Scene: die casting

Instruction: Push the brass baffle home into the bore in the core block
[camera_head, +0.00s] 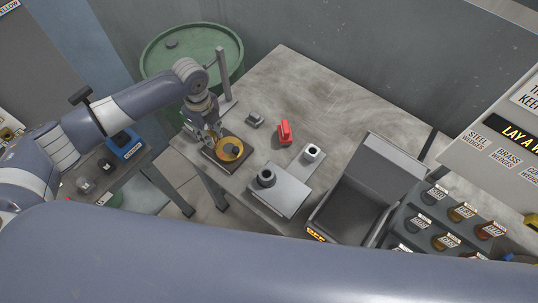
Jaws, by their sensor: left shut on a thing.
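My left gripper (214,136) reaches down from the left to a dark square block (212,161) at the table's left corner. A round brass-coloured piece (230,143) with a dark centre sits on this block, beside the fingertips. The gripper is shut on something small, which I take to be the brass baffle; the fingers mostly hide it. I cannot tell whether it stands in a bore, or for certain which part is the core block. My right gripper is not in view.
A grey bin (390,160) stands right, a green drum (155,65) behind. The table's back is clear.

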